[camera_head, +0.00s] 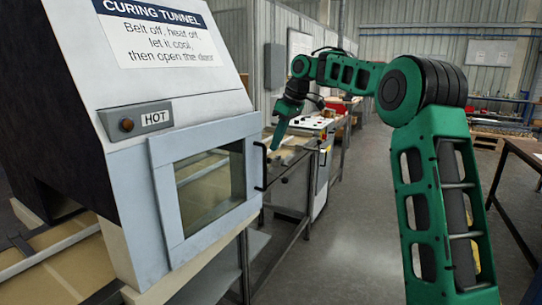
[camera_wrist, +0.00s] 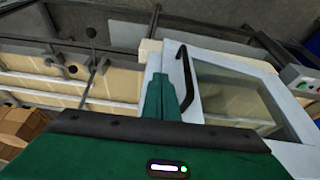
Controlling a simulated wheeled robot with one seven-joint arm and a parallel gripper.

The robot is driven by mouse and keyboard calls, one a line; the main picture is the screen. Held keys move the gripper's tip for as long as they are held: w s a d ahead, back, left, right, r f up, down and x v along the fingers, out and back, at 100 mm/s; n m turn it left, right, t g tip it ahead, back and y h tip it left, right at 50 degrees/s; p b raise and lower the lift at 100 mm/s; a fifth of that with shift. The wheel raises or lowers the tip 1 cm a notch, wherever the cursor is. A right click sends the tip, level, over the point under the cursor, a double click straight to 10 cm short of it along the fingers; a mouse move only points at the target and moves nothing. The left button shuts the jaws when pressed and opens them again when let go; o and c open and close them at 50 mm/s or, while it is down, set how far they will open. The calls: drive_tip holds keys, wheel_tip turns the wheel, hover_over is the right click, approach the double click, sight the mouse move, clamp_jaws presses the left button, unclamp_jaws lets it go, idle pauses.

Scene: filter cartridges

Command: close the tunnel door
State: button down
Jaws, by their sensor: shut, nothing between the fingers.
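The tunnel door (camera_head: 162,195) is a pale grey frame with a glass window on the front of the curing tunnel (camera_head: 180,85). It looks flush or nearly so; I cannot tell if a small gap remains. Its dark bar handle (camera_head: 261,166) is at the right edge. My gripper (camera_head: 275,146) is shut and empty, pointing down just right of the handle's upper end, seemingly apart from it. In the wrist view my gripper (camera_wrist: 160,85) shows its fingers together, left of the door handle (camera_wrist: 184,72) and the door (camera_wrist: 265,110).
A HOT label with a dull brownish lamp (camera_head: 127,125) sits above the door. A belt (camera_head: 60,262) with tan surfaces runs at lower left. A bench with a control box (camera_head: 312,124) stands beyond my gripper. Open floor (camera_head: 345,240) lies to the right, with a table (camera_head: 525,150) at the edge.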

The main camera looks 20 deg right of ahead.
wheel_tip(320, 180, down, 7)
drive_tip(key=d+n+y, duration=0.1)
drive_tip(key=n+y, duration=0.1)
drive_tip(key=m+t+y, duration=0.4)
drive_tip(key=t+y, duration=0.2)
drive_tip(key=t, duration=0.5)
approach(261, 169)
drive_tip(key=x, duration=0.6)
drive_tip(key=shift+w+f+n, duration=0.2)
drive_tip(key=shift+w+n, duration=0.1)
drive_tip(key=shift+w, duration=0.05)
drive_tip(key=shift+a, duration=0.15)
